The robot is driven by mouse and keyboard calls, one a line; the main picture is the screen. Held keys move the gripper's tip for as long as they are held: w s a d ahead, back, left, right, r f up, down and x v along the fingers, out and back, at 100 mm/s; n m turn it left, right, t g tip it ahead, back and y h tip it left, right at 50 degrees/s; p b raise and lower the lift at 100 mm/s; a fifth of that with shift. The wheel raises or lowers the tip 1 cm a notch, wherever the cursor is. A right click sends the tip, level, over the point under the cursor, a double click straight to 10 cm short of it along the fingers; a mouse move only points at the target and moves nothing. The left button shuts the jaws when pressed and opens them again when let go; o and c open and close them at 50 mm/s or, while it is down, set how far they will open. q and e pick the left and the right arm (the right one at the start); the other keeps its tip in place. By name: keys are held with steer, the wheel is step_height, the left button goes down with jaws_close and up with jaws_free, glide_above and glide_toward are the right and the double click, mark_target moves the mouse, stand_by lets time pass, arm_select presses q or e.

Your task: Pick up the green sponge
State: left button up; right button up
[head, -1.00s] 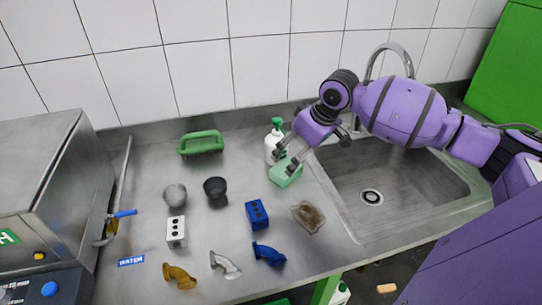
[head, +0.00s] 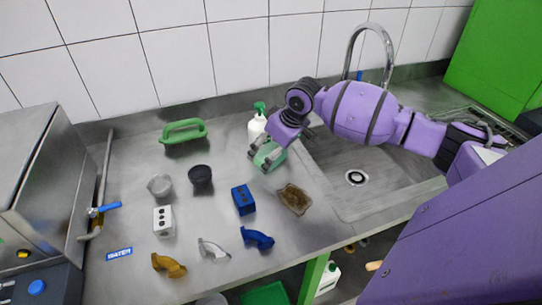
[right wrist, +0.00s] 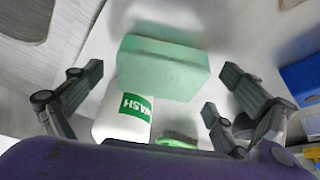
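The green sponge (head: 268,157) stands on the steel counter, left of the sink and just in front of the white soap bottle. My right gripper (head: 266,154) is over it with its fingers spread around it. In the right wrist view the sponge (right wrist: 163,67) lies between the open fingers (right wrist: 163,85), with a narrow gap visible on each side. The fingers partly hide the sponge in the head view. My left gripper is in neither view.
The soap bottle (head: 256,123) with a green pump is close behind the gripper. A green-handled brush (head: 184,132), black cup (head: 201,176), blue block (head: 243,200) and brown scourer (head: 294,199) lie around. The sink (head: 365,175) is to the right.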

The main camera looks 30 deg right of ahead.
mark_target(269, 150)
steer(key=c, duration=0.8)
steer(key=shift+r, duration=0.5)
step_height(269, 150, up, 2)
steer(key=shift+r, duration=0.1)
steer(key=s+a+r, duration=0.1)
steer(key=s+r, duration=0.2)
steer(key=s, duration=0.1)
steer(key=s+a+r+p, duration=0.1)
steer(key=s+a+r, duration=0.1)
steer(key=s+r, duration=0.1)
steer(key=s+a+r+p, duration=0.1)
steer(key=s+r, duration=0.2)
steer(key=s, duration=0.3)
steer(key=shift+s+a+r, duration=0.1)
steer(key=shift+a+r, duration=0.3)
steer(key=shift+o, duration=0.3)
